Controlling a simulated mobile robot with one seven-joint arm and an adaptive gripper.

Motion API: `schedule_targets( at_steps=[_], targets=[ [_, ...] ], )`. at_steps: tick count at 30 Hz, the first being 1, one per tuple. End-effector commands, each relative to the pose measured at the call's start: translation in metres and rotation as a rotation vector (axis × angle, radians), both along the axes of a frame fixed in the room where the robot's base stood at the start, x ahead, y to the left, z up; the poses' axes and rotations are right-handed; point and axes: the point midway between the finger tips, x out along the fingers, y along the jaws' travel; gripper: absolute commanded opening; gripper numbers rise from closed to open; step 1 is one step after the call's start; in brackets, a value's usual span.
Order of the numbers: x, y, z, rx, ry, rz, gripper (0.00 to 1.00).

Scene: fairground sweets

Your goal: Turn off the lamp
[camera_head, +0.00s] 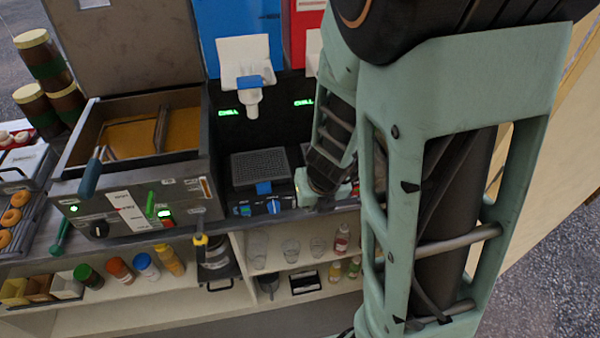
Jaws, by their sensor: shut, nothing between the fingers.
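I cannot make out a separate lamp. Small green lights are lit on the fryer's front panel (130,212), one at its left and one near its red switch (167,222). Green "CHILL" signs (229,113) glow on the dark drink machine (262,130). My gripper (324,178) is the dark end of my arm, low at the right part of the drink machine, close to its front base. It is shut and holds nothing. Its fingertips are hard to make out, and my arm hides what lies behind and to the right.
The counter's front edge (240,222) runs below the machines. A shelf (210,298) under it holds bottles, clear cups (291,249) and boxes. A blue-handled tool (91,175) leans at the fryer. Doughnuts (12,217) lie at the far left. My arm fills the right side.

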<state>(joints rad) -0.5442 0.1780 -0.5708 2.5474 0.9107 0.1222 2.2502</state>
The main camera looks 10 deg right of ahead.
Motion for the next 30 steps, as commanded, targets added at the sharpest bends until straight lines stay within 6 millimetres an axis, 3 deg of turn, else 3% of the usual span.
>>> schedule_targets(
  at_steps=[23, 30],
  targets=[
    [0.034, -0.001, -0.094, -0.001, 0.000, -0.001, 0.00],
    [0.065, 0.000, -0.085, 0.000, 0.000, 0.000, 0.00]
  ],
)
